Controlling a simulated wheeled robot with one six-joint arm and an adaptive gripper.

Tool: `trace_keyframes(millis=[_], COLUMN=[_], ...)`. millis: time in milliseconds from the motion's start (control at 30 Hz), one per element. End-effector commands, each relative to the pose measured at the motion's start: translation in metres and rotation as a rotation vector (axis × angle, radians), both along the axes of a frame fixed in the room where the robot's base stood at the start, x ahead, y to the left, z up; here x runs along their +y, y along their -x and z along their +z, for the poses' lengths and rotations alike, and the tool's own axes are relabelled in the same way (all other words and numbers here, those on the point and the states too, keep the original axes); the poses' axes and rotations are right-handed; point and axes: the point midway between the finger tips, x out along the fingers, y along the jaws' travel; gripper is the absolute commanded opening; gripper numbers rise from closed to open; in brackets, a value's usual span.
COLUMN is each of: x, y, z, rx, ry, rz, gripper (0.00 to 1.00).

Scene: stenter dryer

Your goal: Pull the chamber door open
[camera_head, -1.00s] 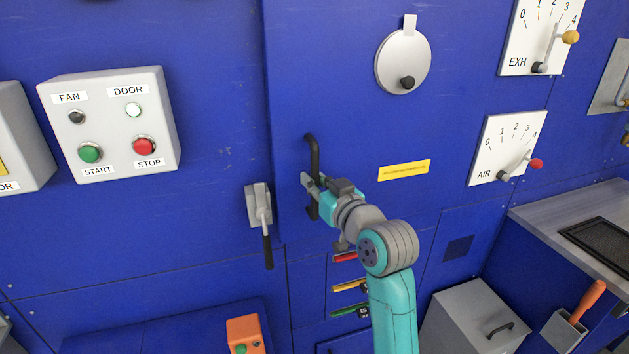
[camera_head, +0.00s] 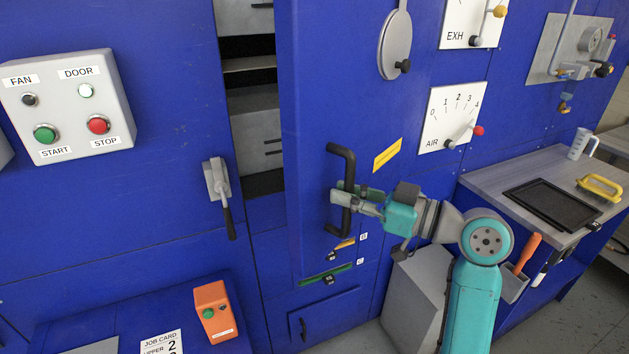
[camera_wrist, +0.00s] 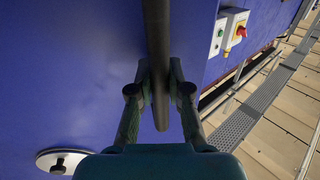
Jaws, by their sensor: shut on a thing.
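The blue chamber door (camera_head: 325,60) stands partly open, with a dark gap at its left edge. Its black bar handle (camera_head: 349,165) is upright on the door near that edge. In the wrist view the handle (camera_wrist: 157,45) runs down between the two fingers of my gripper (camera_wrist: 159,88). Grey shelf-like parts (camera_head: 253,125) show inside the chamber through the gap. A latch (camera_head: 218,190) with a black grip hanging down is on the fixed panel left of the opening.
A grey control box (camera_head: 70,110) with buttons is on the left panel. An orange button box (camera_head: 213,312) is low in front. A grey bin (camera_head: 415,290) and a worktop (camera_head: 500,165) with a black tray (camera_head: 553,204) stand to the right.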

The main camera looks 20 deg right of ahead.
Motion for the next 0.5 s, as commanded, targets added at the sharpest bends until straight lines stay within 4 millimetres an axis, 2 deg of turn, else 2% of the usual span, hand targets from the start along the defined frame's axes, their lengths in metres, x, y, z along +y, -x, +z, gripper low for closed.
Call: trace_keyframes(millis=[33, 200, 500], x=[-0.012, -0.041, -0.099], y=[0.011, 0.047, 0.101], z=[0.000, 0.000, 0.000], rx=[0.001, 0.002, 0.002], ry=[0.000, 0.000, -0.001], rz=[0.019, 0.115, 0.282], gripper=[0.00, 0.00, 0.00])
